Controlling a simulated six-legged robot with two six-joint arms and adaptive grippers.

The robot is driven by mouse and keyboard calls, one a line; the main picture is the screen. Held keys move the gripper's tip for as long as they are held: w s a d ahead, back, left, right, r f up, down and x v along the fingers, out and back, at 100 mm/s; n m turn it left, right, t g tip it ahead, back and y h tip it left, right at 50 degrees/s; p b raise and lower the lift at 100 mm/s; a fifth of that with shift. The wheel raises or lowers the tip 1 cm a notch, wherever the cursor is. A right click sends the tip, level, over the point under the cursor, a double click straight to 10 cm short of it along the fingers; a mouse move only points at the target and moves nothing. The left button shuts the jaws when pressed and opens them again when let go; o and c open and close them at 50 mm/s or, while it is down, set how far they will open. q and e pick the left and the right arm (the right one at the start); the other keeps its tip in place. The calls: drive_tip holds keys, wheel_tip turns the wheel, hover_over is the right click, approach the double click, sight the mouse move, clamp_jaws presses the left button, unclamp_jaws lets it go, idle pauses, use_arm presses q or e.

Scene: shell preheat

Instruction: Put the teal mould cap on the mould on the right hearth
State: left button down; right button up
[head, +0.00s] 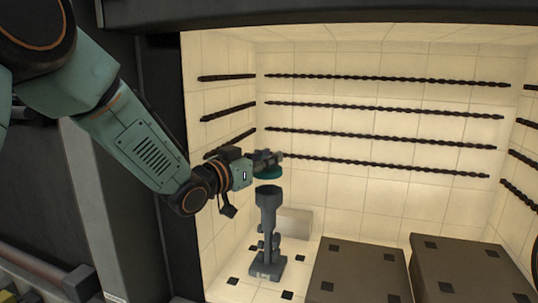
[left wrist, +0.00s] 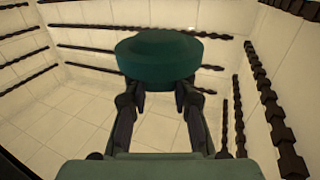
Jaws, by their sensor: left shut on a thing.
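My left gripper (head: 268,158) reaches into the lit chamber from the left in the head view, shut on the teal mould cap (head: 268,172). In the left wrist view the cap (left wrist: 160,52) is a round, dark teal piece between the two fingertips (left wrist: 158,88). A grey-blue upright piece (head: 268,222) with a flared cup top stands on the chamber floor. In the head view the cap is just above its top, with a small gap; I cannot tell their depth apart. I cannot tell whether this piece is the mould. My right gripper is not in view.
Two brown blocks (head: 362,272) (head: 462,268) with dark square patches stand at the right. A pale block (head: 295,222) sits behind the grey-blue piece. Dark twisted rods (head: 390,80) line the tiled walls. The chamber's dark frame (head: 165,120) is at the left.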

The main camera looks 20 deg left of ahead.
sight(277, 165)
use_arm(q)
drive_tip(key=f, duration=0.1)
drive_tip(key=f+b, duration=0.1)
drive_tip(key=f, duration=0.1)
drive_tip(key=shift+w+d+b, duration=0.15)
drive_tip(key=shift+w+b, duration=0.15)
drive_tip(key=shift+w, duration=0.05)
drive_tip(key=shift+w+d+f, duration=0.15)
drive_tip(key=shift+s+a+r, duration=0.2)
drive_tip(key=shift+s+a, duration=0.05)
drive_tip(key=shift+s, duration=0.15)
drive_tip(key=shift+w+d+f, duration=0.15)
drive_tip(key=shift+w+d, duration=0.15)
drive_tip(key=shift+w, duration=0.1)
drive_tip(key=shift+s+a, duration=0.2)
drive_tip(key=shift+s, duration=0.1)
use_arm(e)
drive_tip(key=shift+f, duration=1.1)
use_arm(q)
drive_tip(key=shift+w, duration=0.1)
drive_tip(key=shift+w+d, duration=0.15)
drive_tip(key=shift+w, duration=0.05)
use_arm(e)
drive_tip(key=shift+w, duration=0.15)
use_arm(q)
drive_tip(key=shift+s, duration=0.25)
drive_tip(key=shift+w+r+p, duration=0.2)
drive_tip(key=shift+r+p, duration=0.2)
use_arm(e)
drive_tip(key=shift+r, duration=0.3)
